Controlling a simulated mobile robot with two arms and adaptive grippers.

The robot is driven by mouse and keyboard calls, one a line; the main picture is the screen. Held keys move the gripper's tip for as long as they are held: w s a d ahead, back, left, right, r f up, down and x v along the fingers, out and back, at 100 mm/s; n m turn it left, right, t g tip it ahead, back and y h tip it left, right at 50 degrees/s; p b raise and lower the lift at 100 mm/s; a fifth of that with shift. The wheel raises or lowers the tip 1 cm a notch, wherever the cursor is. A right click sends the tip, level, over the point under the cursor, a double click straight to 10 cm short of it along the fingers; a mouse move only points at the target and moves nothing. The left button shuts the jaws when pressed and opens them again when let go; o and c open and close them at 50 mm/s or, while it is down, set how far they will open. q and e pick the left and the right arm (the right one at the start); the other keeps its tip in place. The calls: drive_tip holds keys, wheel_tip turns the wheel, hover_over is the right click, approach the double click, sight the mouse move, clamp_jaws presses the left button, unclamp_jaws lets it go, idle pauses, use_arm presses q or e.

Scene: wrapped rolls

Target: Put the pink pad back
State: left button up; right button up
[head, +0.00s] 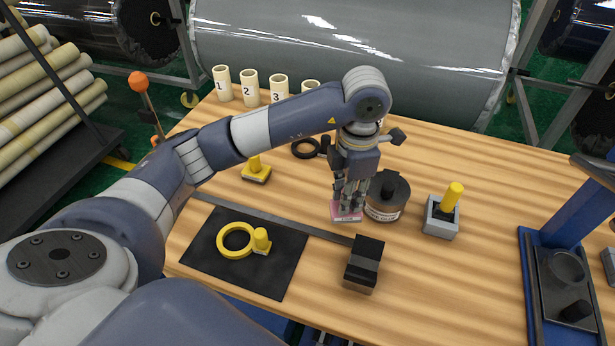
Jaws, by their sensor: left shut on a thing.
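The pink pad (346,216) is a small pink block in the head view, right of the middle of the wooden table. My left gripper (347,203) points down over it and is shut on it; the fingers hide the pad's upper part. I cannot tell whether the pad touches the tabletop or hangs just above it. A round, dark-topped tub (386,196) with a black knob stands close to the right of the gripper. My right gripper is not in view.
A grey holder (442,222) with a yellow handle stands right of the tub. A black block (364,266) stands in front. A black mat (215,268) carries a yellow ring (237,240) and yellow piece. Numbered tubes (249,88) line the back. A blue frame (535,270) stands right.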

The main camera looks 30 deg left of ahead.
use_arm(q)
drive_tip(key=w+a+p, duration=0.1)
drive_tip(key=a, duration=0.3)
drive_tip(key=w+a+p, duration=0.1)
drive_tip(key=w+a, duration=0.1)
drive_tip(key=a, duration=0.3)
drive_tip(key=w+a+f+p, duration=0.1)
drive_tip(key=a+p, duration=0.1)
drive_tip(key=a, duration=0.3)
drive_tip(key=shift+w, duration=0.25)
clamp_jaws()
unclamp_jaws()
wheel_tip(320, 180, down, 3)
drive_tip(key=shift+f+p, duration=0.2)
drive_tip(key=shift+p, duration=0.6)
drive_tip(key=shift+f+b, duration=0.3)
clamp_jaws()
drive_tip(key=o, duration=1)
unclamp_jaws()
